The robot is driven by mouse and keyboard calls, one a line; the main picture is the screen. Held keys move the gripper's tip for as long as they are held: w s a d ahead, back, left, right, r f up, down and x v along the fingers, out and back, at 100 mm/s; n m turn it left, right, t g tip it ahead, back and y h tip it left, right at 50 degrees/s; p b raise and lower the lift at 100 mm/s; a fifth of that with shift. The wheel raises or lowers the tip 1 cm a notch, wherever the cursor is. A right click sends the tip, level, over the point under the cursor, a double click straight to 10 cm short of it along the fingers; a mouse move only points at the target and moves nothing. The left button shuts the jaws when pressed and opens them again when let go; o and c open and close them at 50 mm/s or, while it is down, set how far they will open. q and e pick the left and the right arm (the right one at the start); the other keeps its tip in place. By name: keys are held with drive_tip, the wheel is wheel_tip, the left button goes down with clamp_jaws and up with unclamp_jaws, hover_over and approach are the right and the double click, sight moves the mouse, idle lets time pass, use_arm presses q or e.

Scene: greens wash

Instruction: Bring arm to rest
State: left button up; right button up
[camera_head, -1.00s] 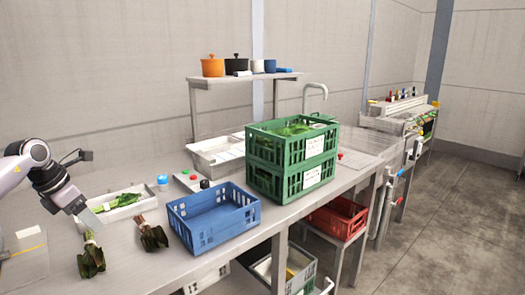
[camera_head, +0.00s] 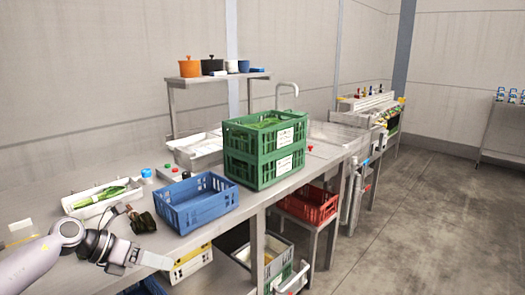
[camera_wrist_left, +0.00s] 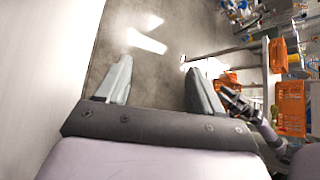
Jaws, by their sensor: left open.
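My left gripper (camera_head: 160,261) is open and empty, low in front of the worktop's front edge in the head view. In the left wrist view its two fingers (camera_wrist_left: 160,85) stand wide apart, with only floor visible between them. What looks like my other arm's dark gripper (camera_wrist_left: 236,100) shows at the right of that view, too small to tell its jaws. A dark leafy bunch (camera_head: 142,222) lies on the worktop behind my left gripper, apart from it.
On the worktop (camera_head: 40,212) stand a blue crate (camera_head: 205,212), two stacked green crates (camera_head: 255,165) and a white tray with greens (camera_head: 75,205). A red crate (camera_head: 308,208) sits below at the right. Open floor (camera_head: 430,230) lies to the right.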

use_arm(q)
drive_tip(key=s+d+f+n+t+h, duration=0.2)
drive_tip(key=s+d+n+t, duration=0.15)
drive_tip(key=d+n, duration=0.4)
drive_tip(key=s+d+f+n+t+h, duration=0.2)
drive_tip(key=s+d+n+t, duration=0.1)
drive_tip(key=d+n+t, duration=0.4)
drive_tip(key=s+a+f+n+g+y, duration=0.2)
drive_tip(key=s+f+n+y, duration=0.3)
drive_tip(key=s+f+n, duration=0.3)
drive_tip(key=s+a+f+n+g+y+p, duration=0.1)
drive_tip(key=s+a+f+n+g+y, duration=0.2)
drive_tip(key=s+n, duration=0.9)
wheel_tip(320, 180, down, 5)
drive_tip(key=a+n+y, duration=0.1)
drive_tip(key=n+y, duration=0.2)
drive_tip(key=n, duration=0.1)
drive_tip(key=shift+a, duration=0.15)
